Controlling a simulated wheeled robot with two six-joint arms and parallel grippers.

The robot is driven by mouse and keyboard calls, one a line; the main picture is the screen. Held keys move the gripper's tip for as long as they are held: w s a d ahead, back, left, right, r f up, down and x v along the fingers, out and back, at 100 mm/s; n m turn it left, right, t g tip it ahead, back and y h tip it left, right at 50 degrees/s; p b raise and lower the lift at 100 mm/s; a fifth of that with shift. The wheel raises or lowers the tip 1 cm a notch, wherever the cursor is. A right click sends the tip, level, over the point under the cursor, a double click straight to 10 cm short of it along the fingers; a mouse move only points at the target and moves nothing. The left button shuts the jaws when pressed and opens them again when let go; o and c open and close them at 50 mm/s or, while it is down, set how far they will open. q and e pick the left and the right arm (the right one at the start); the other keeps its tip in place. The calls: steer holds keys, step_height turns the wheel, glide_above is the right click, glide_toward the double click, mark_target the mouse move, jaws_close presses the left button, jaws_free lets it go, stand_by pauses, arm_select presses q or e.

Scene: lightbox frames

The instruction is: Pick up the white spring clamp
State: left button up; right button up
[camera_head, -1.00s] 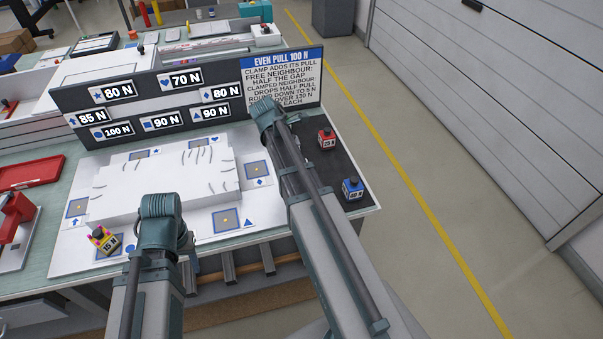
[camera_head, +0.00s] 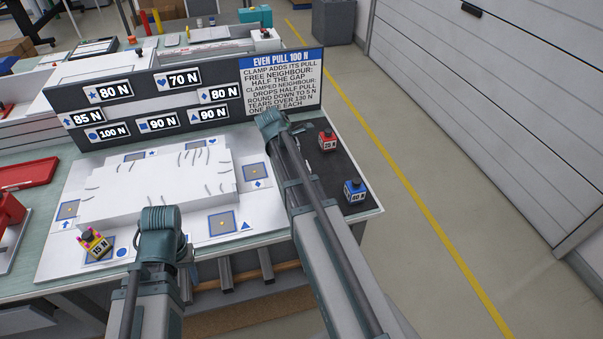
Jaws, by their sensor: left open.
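I cannot make out a white spring clamp in the head view. A yellow-and-pink clamp (camera_head: 95,244) marked 15 N stands at the front left corner of the white board. A red clamp (camera_head: 327,141) and a blue clamp (camera_head: 355,191) marked 60 N stand on the dark mat at the right. My left gripper (camera_head: 186,252) is open and shows only in small part beside its arm at the board's front edge. My right arm reaches over the board's right side and hides part of the dark mat; its gripper cannot be made out.
A white stepped block (camera_head: 150,180) sits on the board, with blue-framed pads (camera_head: 222,223) around it. A dark sign panel (camera_head: 190,97) with pull values stands behind. A red tray (camera_head: 28,173) lies at the left. Open floor (camera_head: 450,200) is on the right.

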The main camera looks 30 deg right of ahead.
jaws_close()
steer(key=shift+r, duration=0.1)
step_height(320, 180, up, 10)
steer(key=p, duration=1)
